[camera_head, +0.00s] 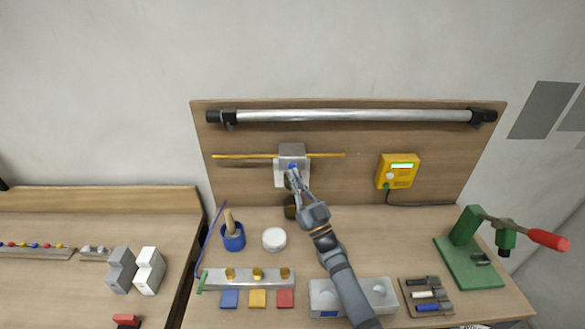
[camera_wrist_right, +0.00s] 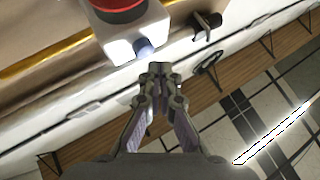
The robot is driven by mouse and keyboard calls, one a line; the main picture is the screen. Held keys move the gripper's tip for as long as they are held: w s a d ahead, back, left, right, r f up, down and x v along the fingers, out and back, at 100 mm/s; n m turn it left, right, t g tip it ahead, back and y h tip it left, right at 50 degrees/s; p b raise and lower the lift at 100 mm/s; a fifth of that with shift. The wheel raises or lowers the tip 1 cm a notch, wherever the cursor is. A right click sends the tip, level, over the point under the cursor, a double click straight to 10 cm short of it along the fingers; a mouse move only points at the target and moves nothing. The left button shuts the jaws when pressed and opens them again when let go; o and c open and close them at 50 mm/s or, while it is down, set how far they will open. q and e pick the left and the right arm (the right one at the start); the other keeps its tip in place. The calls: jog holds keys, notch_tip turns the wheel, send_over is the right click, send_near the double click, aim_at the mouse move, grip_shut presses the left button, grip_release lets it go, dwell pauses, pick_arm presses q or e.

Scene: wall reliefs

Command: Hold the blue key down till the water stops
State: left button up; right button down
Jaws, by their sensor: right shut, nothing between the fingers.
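A grey and white dispenser (camera_head: 292,151) is fixed to the wooden backboard. The blue key (camera_head: 293,167) is on its lower front. In the right wrist view, the blue key (camera_wrist_right: 145,48) sticks out of a white block with a red part on it. My right gripper (camera_head: 297,179) is shut and empty, with its tips just below the key. In the wrist view, the fingertips (camera_wrist_right: 160,69) are right beside the key; I cannot tell whether they touch it. A dark cup (camera_head: 291,208) stands below, partly hidden by my gripper. No running water can be made out. My left gripper is not in view.
A yellow rod (camera_head: 240,156) runs behind the dispenser, below a metal tube (camera_head: 350,115). A blue pot (camera_head: 232,238) and white disc (camera_head: 274,239) stand left. A green press (camera_head: 470,250) stands right.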

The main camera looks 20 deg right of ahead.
jog(key=shift+w, duration=0.15)
dwell(0.5)
jog(key=shift+w+d, duration=0.1)
jog(key=shift+w, duration=0.2)
jog(key=shift+w+d+b, duration=0.15)
jog(key=shift+w+b, duration=0.2)
jog(key=shift+b, duration=0.1)
dwell(0.6)
jog(key=shift+s, duration=0.15)
dwell(2.6)
jog(key=shift+s+a+p, duration=0.25)
jog(key=shift+s+p, duration=0.25)
jog(key=shift+s, duration=0.15)
